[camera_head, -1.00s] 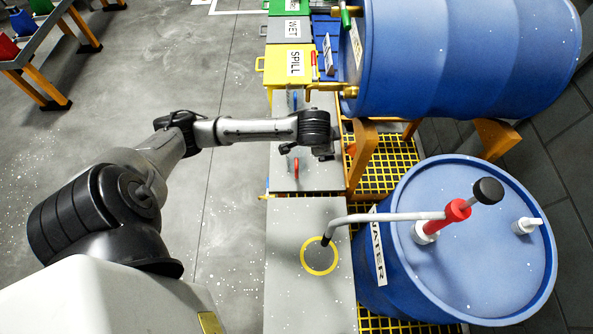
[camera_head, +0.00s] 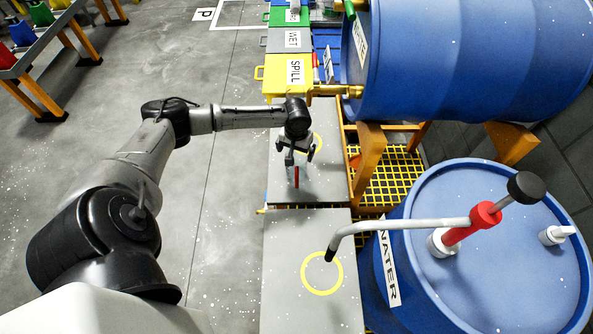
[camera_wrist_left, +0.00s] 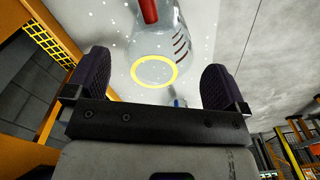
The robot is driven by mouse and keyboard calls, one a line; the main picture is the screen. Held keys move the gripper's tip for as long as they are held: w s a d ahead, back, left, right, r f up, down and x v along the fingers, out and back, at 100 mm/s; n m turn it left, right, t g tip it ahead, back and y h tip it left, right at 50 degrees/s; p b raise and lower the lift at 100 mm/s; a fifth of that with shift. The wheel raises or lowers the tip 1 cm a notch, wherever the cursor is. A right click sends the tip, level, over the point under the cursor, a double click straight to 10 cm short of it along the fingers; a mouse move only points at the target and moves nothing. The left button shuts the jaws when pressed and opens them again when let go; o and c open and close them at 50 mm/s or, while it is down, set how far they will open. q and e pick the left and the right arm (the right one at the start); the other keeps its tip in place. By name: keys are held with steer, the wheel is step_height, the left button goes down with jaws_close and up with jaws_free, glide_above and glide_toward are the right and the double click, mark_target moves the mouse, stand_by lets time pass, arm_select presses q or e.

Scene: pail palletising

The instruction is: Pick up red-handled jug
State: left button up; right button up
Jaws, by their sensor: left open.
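The red-handled jug shows in the head view as an upright red handle (camera_head: 297,176) on the grey bench top. Its clear body is hard to make out there. In the left wrist view the clear jug (camera_wrist_left: 152,45) and its red handle (camera_wrist_left: 149,11) show beyond the fingers. My left gripper (camera_head: 299,157) is open, pointing toward the jug, with its fingertips close to the handle in the picture. In the left wrist view nothing is between the open fingers (camera_wrist_left: 155,84); the jug is apart from them. My right gripper is not in view.
A blue water drum (camera_head: 440,270) with a red-collared pump (camera_head: 472,225) stands at right, its spout over a yellow ring (camera_head: 322,272) on the near bench. A large lying blue drum (camera_head: 450,60) is behind. A yellow SPILL bin (camera_head: 290,72) stands beyond the bench.

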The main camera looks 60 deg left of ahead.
arm_select(q)
steer(key=shift+a+f+b, duration=0.15)
steer(key=shift+f+b, duration=0.7)
steer(key=shift+f, duration=1.15)
steer(key=shift+a+f+b, duration=0.1)
steer(key=shift+f+b, duration=0.75)
steer(key=shift+f, duration=1.15)
steer(key=shift+c, duration=0.4)
steer(key=c, duration=0.8)
steer(key=shift+r, duration=0.1)
